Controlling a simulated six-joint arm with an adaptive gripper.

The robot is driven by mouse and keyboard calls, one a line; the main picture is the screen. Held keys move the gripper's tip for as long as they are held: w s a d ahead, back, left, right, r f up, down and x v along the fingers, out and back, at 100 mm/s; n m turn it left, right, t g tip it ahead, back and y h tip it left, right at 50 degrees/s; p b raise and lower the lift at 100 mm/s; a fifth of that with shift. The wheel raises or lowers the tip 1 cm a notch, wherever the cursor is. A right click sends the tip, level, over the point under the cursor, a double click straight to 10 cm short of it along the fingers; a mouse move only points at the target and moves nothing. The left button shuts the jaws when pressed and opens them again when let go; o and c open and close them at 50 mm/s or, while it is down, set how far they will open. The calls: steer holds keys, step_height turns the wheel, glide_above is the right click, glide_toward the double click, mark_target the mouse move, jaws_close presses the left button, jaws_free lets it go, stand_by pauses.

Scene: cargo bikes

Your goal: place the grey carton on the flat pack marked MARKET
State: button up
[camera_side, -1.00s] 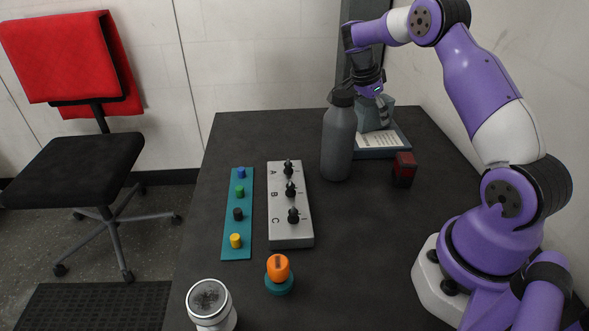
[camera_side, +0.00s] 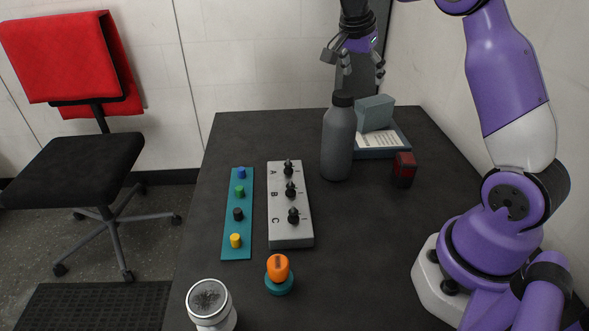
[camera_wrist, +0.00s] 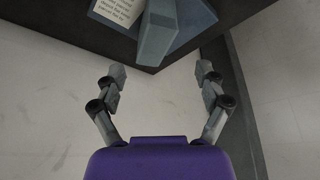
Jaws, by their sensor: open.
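The grey carton (camera_side: 374,112) is a blue-grey box standing on a flat blue-grey pack (camera_side: 400,149) at the back of the table, behind the grey bottle. A white printed label (camera_side: 370,140) lies on the pack; its words are too small to read. The bottle hides part of the pack's left side. In the wrist view the carton (camera_wrist: 158,32) shows at the top, beside the label (camera_wrist: 118,10). My gripper (camera_side: 363,76) is above the carton, clear of it, with its fingers apart and nothing between them. Its fingers also show in the wrist view (camera_wrist: 161,72).
The grey bottle (camera_side: 339,140) stands close in front of the pack. A red and black item (camera_side: 404,170) is at right. A grey A-B-C block (camera_side: 290,230), a teal peg strip (camera_side: 238,215), an orange knob (camera_side: 278,268) and a silver-topped jar (camera_side: 210,305) stand nearer.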

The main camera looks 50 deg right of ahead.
steer(key=s+a+r+n+t, duration=0.1)
steer(key=a+n, duration=0.2)
steer(key=s+a+r+n+t, duration=0.1)
steer(key=s+a+r+n, duration=0.1)
steer(key=a+n, duration=0.1)
steer(key=s+a+r+n+t+y, duration=0.1)
steer(key=a+n, duration=0.2)
steer(key=a, duration=0.1)
steer(key=shift+s+a+r+t, duration=0.25)
steer(key=shift+a+r+t, duration=0.05)
steer(key=shift+a+r, duration=0.1)
steer(key=s+a+f+n+t+y, duration=0.2)
steer(key=s+a+f+n+y, duration=0.1)
steer(key=s+a+n, duration=0.5)
steer(key=a+f+n, duration=0.1)
steer(key=a, duration=0.2)
steer(key=shift+s+a, duration=0.25)
steer(key=shift+s, duration=0.1)
